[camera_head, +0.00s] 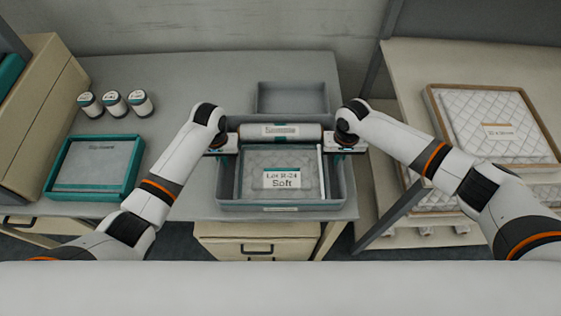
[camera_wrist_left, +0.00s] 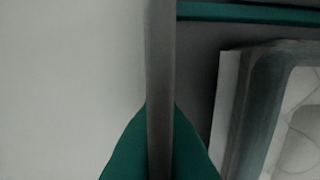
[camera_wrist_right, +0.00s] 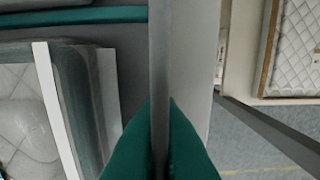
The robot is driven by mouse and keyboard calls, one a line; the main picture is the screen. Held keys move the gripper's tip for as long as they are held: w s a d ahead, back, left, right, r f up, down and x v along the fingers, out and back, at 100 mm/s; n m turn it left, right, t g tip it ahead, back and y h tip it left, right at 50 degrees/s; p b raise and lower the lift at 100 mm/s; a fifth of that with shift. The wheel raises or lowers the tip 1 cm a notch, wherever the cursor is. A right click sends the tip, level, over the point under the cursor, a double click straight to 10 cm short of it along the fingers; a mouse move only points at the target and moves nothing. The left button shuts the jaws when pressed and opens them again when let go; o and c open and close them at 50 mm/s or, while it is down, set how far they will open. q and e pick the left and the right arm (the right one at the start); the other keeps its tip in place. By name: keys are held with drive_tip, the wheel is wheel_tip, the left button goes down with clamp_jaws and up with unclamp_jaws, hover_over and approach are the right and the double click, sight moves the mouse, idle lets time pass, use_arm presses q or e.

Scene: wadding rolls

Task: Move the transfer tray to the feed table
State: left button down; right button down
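The transfer tray appears to be the grey tray (camera_head: 270,208) on the grey table (camera_head: 180,208). My left gripper (camera_head: 221,152) is at the tray's left side. In the left wrist view its teal fingers (camera_wrist_left: 160,150) press on both faces of the tray's side wall. My right gripper (camera_head: 345,150) is at the right side. In the right wrist view its teal fingers (camera_wrist_right: 160,150) likewise clamp the wall. Whether the tray touches the table is unclear.
A grey bin (camera_head: 292,98) stands behind the tray. A teal-rimmed tray (camera_head: 57,183) and several small jars (camera_head: 114,102) are at the left. A beige table (camera_head: 405,75) at the right holds a wood-framed quilted pad (camera_head: 495,120); a gap separates the tables.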

use_arm(q)
drive_tip(key=shift+w+r, duration=0.1)
drive_tip(key=shift+r, duration=0.2)
use_arm(e)
drive_tip(key=shift+w+r, duration=0.15)
drive_tip(key=shift+r, duration=0.1)
